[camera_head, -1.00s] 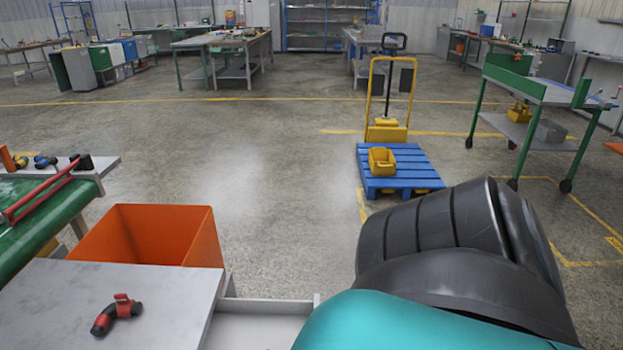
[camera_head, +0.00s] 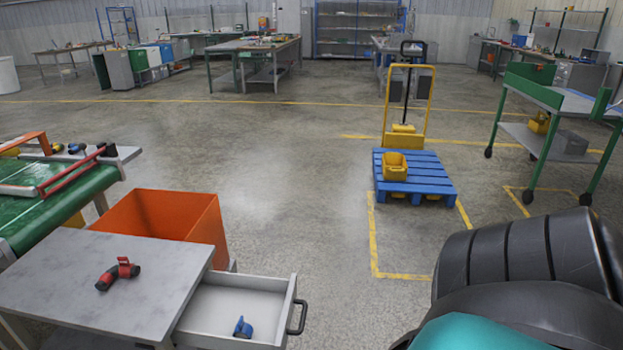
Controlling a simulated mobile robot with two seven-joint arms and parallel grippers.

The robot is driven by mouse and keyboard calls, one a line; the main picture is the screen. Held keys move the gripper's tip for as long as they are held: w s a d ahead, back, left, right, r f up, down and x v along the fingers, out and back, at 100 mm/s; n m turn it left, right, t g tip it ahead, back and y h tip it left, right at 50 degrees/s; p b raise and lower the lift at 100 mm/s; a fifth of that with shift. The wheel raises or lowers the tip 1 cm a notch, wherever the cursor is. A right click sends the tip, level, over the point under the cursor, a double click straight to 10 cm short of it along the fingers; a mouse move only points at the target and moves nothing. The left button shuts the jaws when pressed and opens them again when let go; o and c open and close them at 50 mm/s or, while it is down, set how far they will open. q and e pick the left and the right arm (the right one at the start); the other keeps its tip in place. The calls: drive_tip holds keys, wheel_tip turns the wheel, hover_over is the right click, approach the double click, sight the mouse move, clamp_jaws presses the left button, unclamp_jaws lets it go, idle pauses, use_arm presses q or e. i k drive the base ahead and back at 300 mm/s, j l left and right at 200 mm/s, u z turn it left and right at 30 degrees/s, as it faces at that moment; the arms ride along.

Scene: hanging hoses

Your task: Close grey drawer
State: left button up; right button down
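The grey drawer (camera_head: 225,305) is pulled out from the right side of a grey table (camera_head: 90,272) in the lower left of the head view. Its front panel, with a dark handle (camera_head: 298,317), faces right. A small blue object (camera_head: 242,328) lies inside the drawer near its front. My arm, black and teal, fills the lower right corner, apart from the drawer. Neither of my grippers shows.
A red and black hose piece (camera_head: 118,273) lies on the grey table. An orange bin (camera_head: 165,215) stands behind it, and a green-topped table (camera_head: 60,205) is at the left. A blue pallet (camera_head: 415,176) with a yellow jack stands beyond open floor.

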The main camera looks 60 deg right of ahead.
sight(209, 321)
drive_tip(key=z, duration=1.55)
drive_tip(key=i+l+u, duration=0.1)
drive_tip(key=i+l, duration=0.15)
drive_tip(key=i, duration=0.25)
